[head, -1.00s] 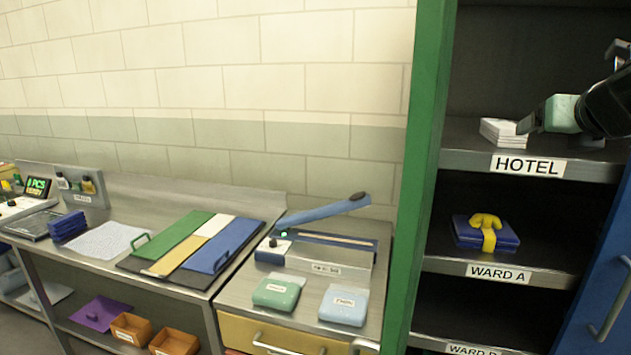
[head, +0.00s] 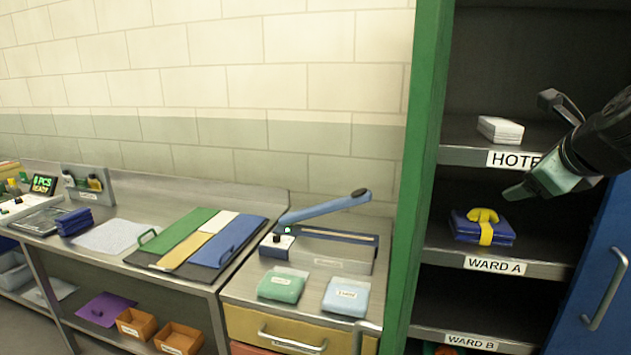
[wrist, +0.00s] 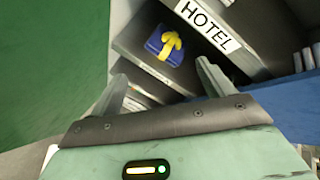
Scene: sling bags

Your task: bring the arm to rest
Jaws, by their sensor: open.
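My gripper (head: 532,186) is at the right of the head view, in front of the shelf unit, at about the height between the HOTEL and WARD A shelves. It is open and empty. In the wrist view its two fingers (wrist: 163,92) stand apart with nothing between them. A stack of white folded pieces (head: 500,130) sits on the HOTEL shelf (head: 462,157), apart from my gripper. A blue folded bundle (head: 482,229) with a yellow strap and handle lies on the WARD A shelf; it also shows in the wrist view (wrist: 168,45).
A green post (head: 420,170) stands left of the shelves and a blue door (head: 598,275) with a handle is at right. A bench (head: 100,262) holds a folding board (head: 200,240), a sealer (head: 325,245) with a raised blue arm, and green and light-blue packs.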

